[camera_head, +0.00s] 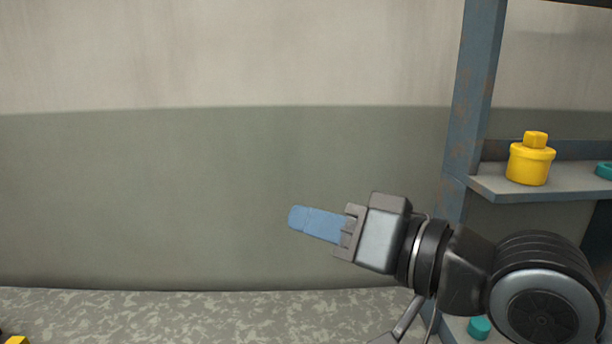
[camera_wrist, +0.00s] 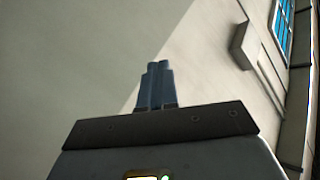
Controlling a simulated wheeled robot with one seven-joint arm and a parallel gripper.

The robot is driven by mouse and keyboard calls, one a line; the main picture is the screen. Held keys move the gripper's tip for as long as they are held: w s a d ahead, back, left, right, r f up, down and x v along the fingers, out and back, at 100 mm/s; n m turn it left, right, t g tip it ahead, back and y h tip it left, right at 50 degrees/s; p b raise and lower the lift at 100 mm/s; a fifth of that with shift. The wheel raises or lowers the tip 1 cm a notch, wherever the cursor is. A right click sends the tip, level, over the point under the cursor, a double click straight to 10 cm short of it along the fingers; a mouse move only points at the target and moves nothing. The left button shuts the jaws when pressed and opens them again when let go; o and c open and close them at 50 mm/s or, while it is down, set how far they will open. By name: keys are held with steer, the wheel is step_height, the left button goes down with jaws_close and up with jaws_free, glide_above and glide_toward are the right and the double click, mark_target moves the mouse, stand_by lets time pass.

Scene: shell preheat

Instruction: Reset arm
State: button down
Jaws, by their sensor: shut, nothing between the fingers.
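My gripper (camera_head: 299,218) has blue fingers and is held in the air in the head view, pointing left. The fingers are closed together with nothing between them. In the wrist view the shut fingers (camera_wrist: 158,70) stand out against a plain wall, side by side. The arm reaches in from the lower right.
A blue-grey metal shelf (camera_head: 550,181) stands at the right, behind my arm. A yellow lidded container (camera_head: 530,160) and part of a teal object (camera_head: 604,170) sit on it. Another teal object (camera_head: 479,327) is lower down. A yellow item (camera_head: 17,340) shows at lower left. Space left of my gripper is clear.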

steer(key=s+d+f+m+t+h, duration=0.4)
steer(key=s+d+f+m+h, duration=0.15)
steer(key=s+f, duration=0.3)
steer(key=s+d+f+m+t+h, duration=0.45)
steer(key=s+f+m+h, duration=0.2)
steer(key=f, duration=0.25)
steer(key=s+d+f+n+g, duration=0.1)
steer(key=s+d+n, duration=0.2)
steer(key=s, duration=0.4)
steer(key=s+d+f+n+g+h, duration=0.1)
steer(key=s+d+f+n, duration=0.1)
steer(key=s+d, duration=0.2)
steer(key=s+d+f+n+g, duration=0.2)
steer(key=s+d+n, duration=0.1)
steer(key=s, duration=0.7)
steer(key=shift+s+d+n+h, duration=0.2)
steer(key=shift+s+n+h, duration=0.1)
steer(key=shift+h, duration=0.1)
